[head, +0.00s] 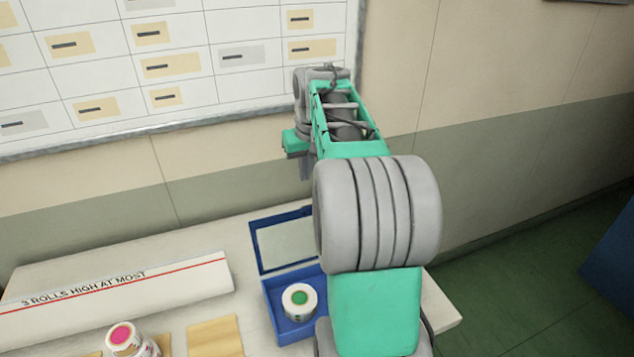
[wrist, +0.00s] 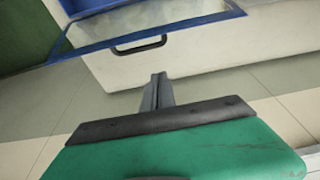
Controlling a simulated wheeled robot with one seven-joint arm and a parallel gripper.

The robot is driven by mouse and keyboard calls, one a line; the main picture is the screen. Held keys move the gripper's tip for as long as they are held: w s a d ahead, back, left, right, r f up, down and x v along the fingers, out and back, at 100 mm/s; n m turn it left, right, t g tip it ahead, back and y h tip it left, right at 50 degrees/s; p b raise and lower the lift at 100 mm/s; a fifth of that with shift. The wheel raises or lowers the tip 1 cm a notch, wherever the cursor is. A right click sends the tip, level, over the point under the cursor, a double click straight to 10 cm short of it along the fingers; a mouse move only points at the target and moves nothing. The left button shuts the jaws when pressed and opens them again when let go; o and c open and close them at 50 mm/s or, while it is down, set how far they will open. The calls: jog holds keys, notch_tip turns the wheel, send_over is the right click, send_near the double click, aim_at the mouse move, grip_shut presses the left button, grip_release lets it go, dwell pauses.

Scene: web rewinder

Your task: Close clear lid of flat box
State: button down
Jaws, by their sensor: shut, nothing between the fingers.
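The flat blue box (head: 277,300) sits on the pale table, with a white roll with a green centre (head: 299,298) in it. Its lid (head: 284,243), a clear panel in a blue frame, stands open at the back of the box. My arm hides the right side of box and lid. My gripper (head: 305,172) is above and behind the lid in the head view, pointing down. In the wrist view, my gripper (wrist: 158,90) is shut and empty. The lid (wrist: 145,25) shows beyond the fingers, apart from them, with a dark handle (wrist: 138,48) at its frame's edge.
A long white block (head: 120,295) lettered "3 ROLLS HIGH AT MOST" lies left of the box. A roll with a pink centre (head: 122,336) and a tan pad (head: 214,337) are in front of it. A white board (head: 180,60) hangs on the wall behind.

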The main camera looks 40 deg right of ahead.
jog(key=d+f+p, duration=0.2)
jog(key=d+f, duration=0.1)
jog(key=f, duration=0.5)
jog(key=shift+s+f, duration=0.25)
jog(key=shift+s, duration=0.05)
jog(key=shift+d, duration=0.2)
